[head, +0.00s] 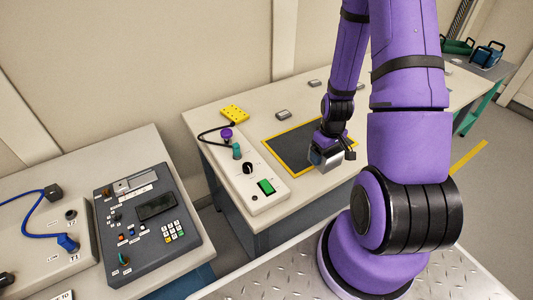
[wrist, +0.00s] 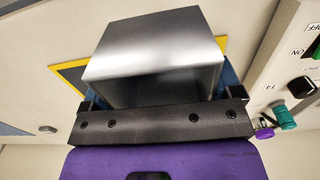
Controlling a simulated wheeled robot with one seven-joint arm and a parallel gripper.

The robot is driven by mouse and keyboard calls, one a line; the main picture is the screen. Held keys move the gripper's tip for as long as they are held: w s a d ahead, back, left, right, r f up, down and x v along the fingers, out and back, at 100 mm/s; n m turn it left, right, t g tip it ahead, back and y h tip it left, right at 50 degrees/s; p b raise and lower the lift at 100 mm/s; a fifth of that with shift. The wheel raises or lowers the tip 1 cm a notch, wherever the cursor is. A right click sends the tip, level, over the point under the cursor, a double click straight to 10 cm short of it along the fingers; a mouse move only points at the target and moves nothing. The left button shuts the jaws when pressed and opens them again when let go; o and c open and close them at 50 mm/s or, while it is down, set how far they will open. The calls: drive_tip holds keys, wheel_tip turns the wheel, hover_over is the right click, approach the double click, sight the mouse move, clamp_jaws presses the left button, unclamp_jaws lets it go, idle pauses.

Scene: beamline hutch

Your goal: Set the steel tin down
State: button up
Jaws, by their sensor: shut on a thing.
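The steel tin is a plain, shiny grey box (wrist: 155,60) filling the middle of the wrist view. It also shows small in the head view (head: 327,160). My gripper (wrist: 160,98) is shut on it, with a finger at each side. In the head view my gripper (head: 332,150) points down over the near right part of a dark mat with a yellow border (head: 290,145). The tin covers part of that border. I cannot tell whether its underside touches the surface. My arm hides part of the mat's right side.
Left of the mat is a white control box (head: 265,200) with a green switch, black knob and plugs. A yellow block (head: 235,114) and small grey pieces (head: 283,114) lie at the back of the table. A dark keypad console (head: 150,220) stands on the left bench.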

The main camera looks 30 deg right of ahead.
drive_tip(key=w+a, duration=0.1)
drive_tip(key=w, duration=0.4)
drive_tip(key=w+a+f, duration=0.1)
drive_tip(key=w+a, duration=0.1)
drive_tip(key=w, duration=0.3)
drive_tip(key=w+a, duration=0.2)
drive_tip(key=w, duration=0.3)
drive_tip(key=shift+f, duration=0.2)
drive_tip(key=shift+w+a+f, duration=0.1)
drive_tip(key=shift+w+f, duration=0.1)
drive_tip(key=shift+f, duration=1.6)
drive_tip(key=o, duration=0.8)
drive_tip(key=shift+f, duration=0.15)
